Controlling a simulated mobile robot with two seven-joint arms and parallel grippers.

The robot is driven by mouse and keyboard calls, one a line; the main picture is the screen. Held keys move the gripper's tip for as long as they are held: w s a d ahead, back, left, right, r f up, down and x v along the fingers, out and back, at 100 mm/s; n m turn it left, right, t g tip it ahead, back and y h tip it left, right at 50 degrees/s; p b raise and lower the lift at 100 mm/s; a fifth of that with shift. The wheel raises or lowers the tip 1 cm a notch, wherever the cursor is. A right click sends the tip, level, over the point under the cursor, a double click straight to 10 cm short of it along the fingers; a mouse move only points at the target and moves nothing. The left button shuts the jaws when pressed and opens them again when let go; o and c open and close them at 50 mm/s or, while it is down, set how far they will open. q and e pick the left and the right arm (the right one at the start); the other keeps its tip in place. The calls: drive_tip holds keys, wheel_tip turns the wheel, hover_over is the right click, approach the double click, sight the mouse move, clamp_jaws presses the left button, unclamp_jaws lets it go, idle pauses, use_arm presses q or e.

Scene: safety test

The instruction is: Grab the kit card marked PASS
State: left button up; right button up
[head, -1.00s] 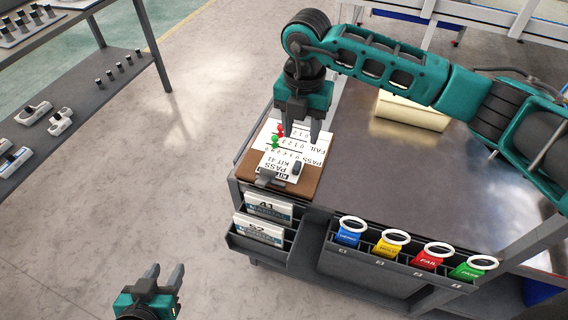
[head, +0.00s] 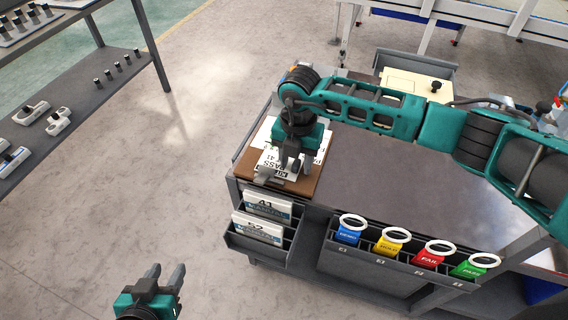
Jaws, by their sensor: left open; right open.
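A white card printed PASS and KIT (head: 270,162) lies on a brown clipboard (head: 238,167) at the near left corner of the dark table. Other white printed sheets lie beneath or beside it, partly covered by my gripper. My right gripper (head: 295,168) is open and points down over the card; whether its fingertips touch it I cannot tell. A grey clip (head: 268,173) sits at the clipboard's near edge. My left gripper (head: 168,277) is open and empty, low at the left, away from the table.
A holder with white cards numbered 41 (head: 267,203) and 52 (head: 258,228) hangs on the table's front. Beside it a rack holds blue (head: 348,234), yellow (head: 389,243), red (head: 431,256) and green (head: 472,267) ringed tags. The table middle (head: 390,175) is clear. Shelves (head: 75,100) stand left.

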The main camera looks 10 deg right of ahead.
drive_tip(key=shift+c, duration=0.4)
clamp_jaws()
